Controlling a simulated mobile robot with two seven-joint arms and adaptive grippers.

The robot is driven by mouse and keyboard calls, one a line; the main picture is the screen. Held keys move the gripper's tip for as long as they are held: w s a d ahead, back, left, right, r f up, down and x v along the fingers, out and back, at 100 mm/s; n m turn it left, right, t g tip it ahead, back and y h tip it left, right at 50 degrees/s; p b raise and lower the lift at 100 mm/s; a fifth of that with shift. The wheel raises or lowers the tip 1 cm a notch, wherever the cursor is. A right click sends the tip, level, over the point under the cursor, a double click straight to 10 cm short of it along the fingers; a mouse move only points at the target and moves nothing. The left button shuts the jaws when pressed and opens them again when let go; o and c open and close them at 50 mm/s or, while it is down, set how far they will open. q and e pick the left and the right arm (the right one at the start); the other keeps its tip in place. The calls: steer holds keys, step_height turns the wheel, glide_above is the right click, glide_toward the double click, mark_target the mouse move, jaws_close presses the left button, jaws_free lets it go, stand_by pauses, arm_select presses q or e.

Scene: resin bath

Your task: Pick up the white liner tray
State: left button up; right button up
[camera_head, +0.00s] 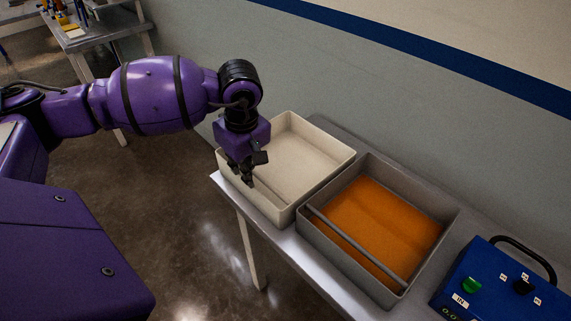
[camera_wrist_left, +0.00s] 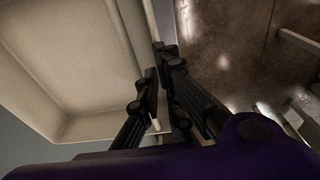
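The white liner tray (camera_head: 306,151) is a cream, open, rectangular tray, empty inside. It is at the left end of the metal table, level as far as I can see. It also shows large in the left wrist view (camera_wrist_left: 75,60). My left gripper (camera_head: 248,178) reaches down from above onto the tray's front-left wall. In the left wrist view its dark fingers (camera_wrist_left: 165,55) are close together, one on each side of that wall, and look shut on it. The exact contact at the fingertips is partly hidden. My right gripper is in neither view.
A grey bath (camera_head: 314,232) with orange resin (camera_head: 385,222) and a bar across it stands close to the tray's right. A blue control box (camera_head: 505,290) is at the far right. The wall is behind the table (camera_head: 285,247). Another table stands at upper left.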

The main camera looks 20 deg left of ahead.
mark_target(246, 193)
arm_select(q)
steer(key=f, duration=0.1)
steer(key=s+f, duration=0.1)
steer(key=f, duration=0.1)
steer(key=shift+s+f, duration=0.15)
steer(key=f, duration=0.1)
steer(key=w+f, duration=0.1)
steer(key=f, duration=0.1)
steer(key=shift+a+p, duration=0.2)
steer(key=shift+p, duration=0.2)
steer(key=shift+w+f, duration=0.1)
steer(key=shift+f, duration=0.15)
steer(key=shift+o, duration=1)
steer(key=shift+a, duration=0.1)
jaws_close()
steer(key=shift+r, duration=0.1)
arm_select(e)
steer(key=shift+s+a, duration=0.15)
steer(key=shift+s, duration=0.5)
arm_select(q)
steer(key=shift+r, duration=0.1)
